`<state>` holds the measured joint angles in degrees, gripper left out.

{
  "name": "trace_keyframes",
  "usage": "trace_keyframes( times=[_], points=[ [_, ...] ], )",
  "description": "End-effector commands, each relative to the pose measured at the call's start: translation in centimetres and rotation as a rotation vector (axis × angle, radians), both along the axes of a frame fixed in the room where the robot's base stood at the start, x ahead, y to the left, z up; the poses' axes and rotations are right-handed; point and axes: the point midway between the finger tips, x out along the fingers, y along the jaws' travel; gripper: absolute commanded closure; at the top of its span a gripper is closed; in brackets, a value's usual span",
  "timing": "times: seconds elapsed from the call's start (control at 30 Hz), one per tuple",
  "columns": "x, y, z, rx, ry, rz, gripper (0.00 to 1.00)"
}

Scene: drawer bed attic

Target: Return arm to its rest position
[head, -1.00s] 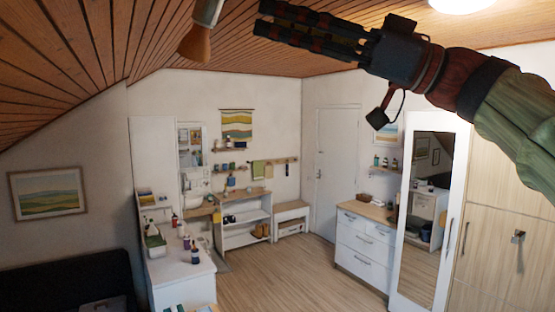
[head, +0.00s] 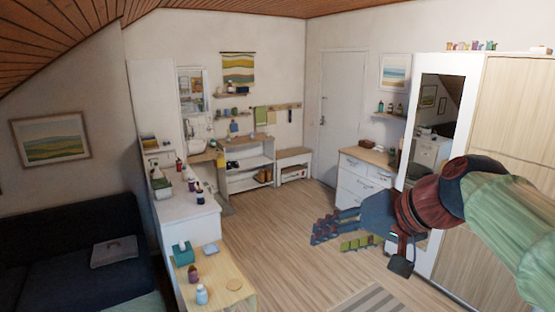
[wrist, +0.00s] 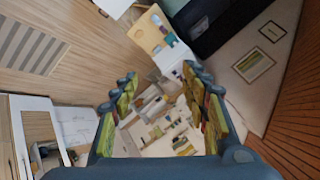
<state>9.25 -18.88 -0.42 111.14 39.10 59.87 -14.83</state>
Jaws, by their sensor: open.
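My gripper (head: 346,232) is in the right half of the head view, in front of the white dresser and the mirrored wardrobe. Its fingers point left over the wood floor, and my arm comes in from the right edge. In the wrist view my gripper (wrist: 160,100) shows its two fingers spread wide apart. Nothing is between them; the far wall with its shelves shows through the gap. The gripper is open and empty.
A mirrored wardrobe (head: 500,90) stands right, behind my arm. A white dresser (head: 356,188) is beyond the gripper. A white counter (head: 185,215), a small wooden table (head: 225,285) and a dark sofa (head: 60,240) stand left. The middle floor (head: 270,235) is clear.

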Motion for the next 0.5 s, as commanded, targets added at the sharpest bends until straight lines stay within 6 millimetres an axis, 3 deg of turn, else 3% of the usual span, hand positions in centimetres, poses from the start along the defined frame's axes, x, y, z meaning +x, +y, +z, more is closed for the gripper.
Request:
trace_keyframes(
  times=[0.03,0.2,0.4,0.5],
  points=[
    [-1.5,-0.8,-3.6,-0.044,0.037,-0.027,0.54],
    [-6.9,-4.2,-13.7,-0.218,0.139,-0.109,0.54],
    [-13.8,-7.7,-24.7,-0.444,0.186,-0.115,0.54],
    [-16.9,-8.6,-29.2,-0.534,0.185,-0.074,0.54]
  ],
)
